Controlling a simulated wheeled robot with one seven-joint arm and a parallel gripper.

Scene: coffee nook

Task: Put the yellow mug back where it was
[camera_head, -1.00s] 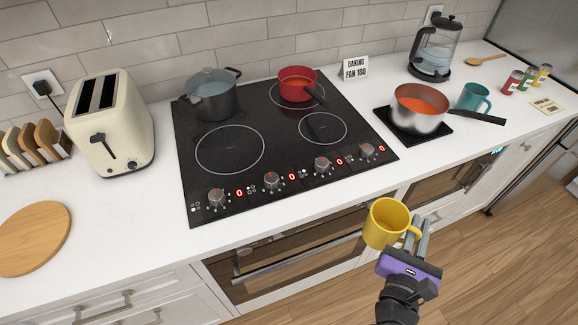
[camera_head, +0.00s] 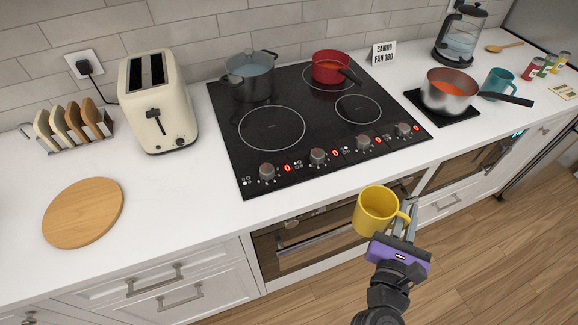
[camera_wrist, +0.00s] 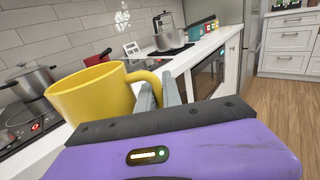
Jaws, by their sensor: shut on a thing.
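The yellow mug (camera_head: 376,211) is held upright in front of the counter edge, by the oven, with its handle toward the right. My gripper (camera_head: 408,222) is shut on the mug's handle. In the wrist view the mug (camera_wrist: 92,98) is at the left, with its handle between the fingers (camera_wrist: 160,92) of my gripper. The mug's inside looks empty in the head view.
The black cooktop (camera_head: 318,160) bears a grey pot (camera_head: 249,80) and a red pan (camera_head: 330,68). A steel saucepan (camera_head: 447,96) sits on a black mat, near a teal mug (camera_head: 499,82). A toaster (camera_head: 160,105) and round board (camera_head: 84,213) stand left; white counter (camera_head: 180,205) is bare around the board.

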